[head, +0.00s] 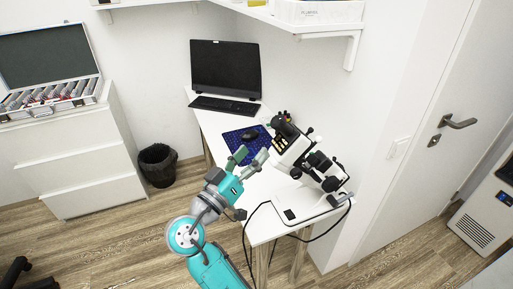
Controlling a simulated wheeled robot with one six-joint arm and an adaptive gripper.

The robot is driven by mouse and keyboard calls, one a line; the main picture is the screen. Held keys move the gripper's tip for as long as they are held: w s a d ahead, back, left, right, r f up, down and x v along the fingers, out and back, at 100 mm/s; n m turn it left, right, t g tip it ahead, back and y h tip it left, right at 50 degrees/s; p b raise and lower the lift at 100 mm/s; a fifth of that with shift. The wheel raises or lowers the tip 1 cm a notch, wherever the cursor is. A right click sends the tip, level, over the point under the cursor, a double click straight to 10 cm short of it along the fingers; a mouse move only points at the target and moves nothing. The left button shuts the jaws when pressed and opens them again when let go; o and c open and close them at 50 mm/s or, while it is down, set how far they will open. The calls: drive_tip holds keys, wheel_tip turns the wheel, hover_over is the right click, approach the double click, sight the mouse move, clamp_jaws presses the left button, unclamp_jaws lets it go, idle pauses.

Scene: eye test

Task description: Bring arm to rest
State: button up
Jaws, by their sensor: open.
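My arm, teal and grey, reaches up from the bottom of the head view over the left edge of a white desk (263,207). My gripper (250,155) is open, with nothing seen between its fingers. It is in front of a dark blue mat (236,144) with a black mouse (250,135) on it. A white and black microscope (312,165) stands just right of my gripper. I cannot tell whether the two touch.
A monitor (226,68) and keyboard (224,106) stand at the desk's back. A shelf (285,21) hangs above. A black bin (157,165) and a white drawer cabinet (75,155) are at the left. A cable (246,235) hangs over the desk's front.

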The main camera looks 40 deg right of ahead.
idle(0.5)
drive_tip(key=s+a+f+n+t+y, duration=0.2)
drive_tip(key=s+f+n+t+y, duration=0.3)
drive_tip(key=f, duration=0.7)
drive_tip(key=s+a+f+n+t+y, duration=0.15)
drive_tip(key=f+n+t+y, duration=0.4)
drive_tip(key=f, duration=0.65)
drive_tip(key=s+a+f+n+g+y, duration=0.1)
drive_tip(key=s+a+f+n+y, duration=0.15)
drive_tip(key=s, duration=0.35)
drive_tip(key=s+a+f+n+g+y, duration=0.1)
drive_tip(key=s+a+f+y, duration=0.25)
drive_tip(key=s, duration=0.25)
drive_tip(key=s+a+r+m+y, duration=0.1)
drive_tip(key=s+r, duration=0.2)
drive_tip(key=s, duration=0.6)
drive_tip(key=s+a+r+m+y, duration=0.2)
drive_tip(key=s+r, duration=0.2)
drive_tip(key=s, duration=0.5)
drive_tip(key=shift+s+m+t, duration=0.2)
drive_tip(key=shift+m+t, duration=0.1)
drive_tip(key=shift+t, duration=0.15)
drive_tip(key=shift+y, duration=0.25)
